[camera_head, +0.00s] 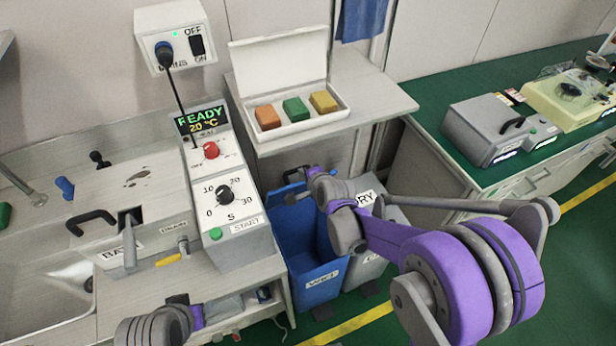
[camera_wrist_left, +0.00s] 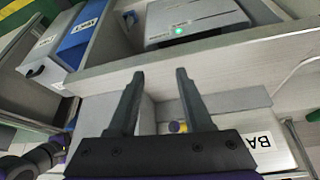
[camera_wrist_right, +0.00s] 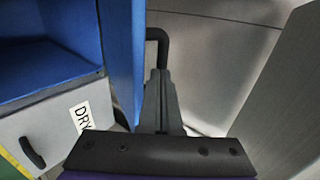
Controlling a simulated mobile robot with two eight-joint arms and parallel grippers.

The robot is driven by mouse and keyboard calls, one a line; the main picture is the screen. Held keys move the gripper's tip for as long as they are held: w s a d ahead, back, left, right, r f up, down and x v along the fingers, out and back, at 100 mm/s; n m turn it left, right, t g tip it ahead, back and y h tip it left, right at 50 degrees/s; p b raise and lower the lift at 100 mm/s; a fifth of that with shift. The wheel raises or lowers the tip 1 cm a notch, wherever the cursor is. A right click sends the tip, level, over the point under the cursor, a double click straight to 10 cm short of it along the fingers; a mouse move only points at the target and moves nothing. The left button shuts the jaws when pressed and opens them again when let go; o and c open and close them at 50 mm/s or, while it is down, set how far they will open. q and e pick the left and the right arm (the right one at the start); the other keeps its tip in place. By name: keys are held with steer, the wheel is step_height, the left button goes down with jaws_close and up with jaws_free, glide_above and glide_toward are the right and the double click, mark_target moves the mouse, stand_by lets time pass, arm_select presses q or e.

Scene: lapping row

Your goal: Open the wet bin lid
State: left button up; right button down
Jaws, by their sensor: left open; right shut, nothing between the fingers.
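The blue wet bin (camera_head: 314,277) stands on the floor beside the bench, its WET label facing out. Its top is uncovered and I see into its inside. In the right wrist view the blue lid (camera_wrist_right: 125,55) stands raised as an upright panel, with a black handle (camera_wrist_right: 157,40) on its far side. My right gripper (camera_wrist_right: 160,75) is shut and empty, its fingertips close to the handle; contact is unclear. In the head view that gripper is by the bin's top, partly hidden by my arm. My left gripper (camera_wrist_left: 160,74) is open and empty near the bench front.
The dry bin (camera_head: 368,262) stands right of the wet bin, partly behind my right arm. A shelf with a white box (camera_head: 292,127) of coloured blocks hangs above the bins. The control unit (camera_head: 238,200) is on the bench to their left.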

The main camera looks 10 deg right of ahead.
steer(key=shift+w+a+f, duration=0.1)
steer(key=shift+w+f, duration=0.2)
steer(key=shift+w, duration=0.05)
steer(key=w+a+r, duration=0.1)
steer(key=w, duration=0.6)
steer(key=shift+w+a+r, duration=0.2)
steer(key=shift+w+r, duration=0.05)
steer(key=shift+r, duration=0.15)
steer(key=shift+s, duration=0.1)
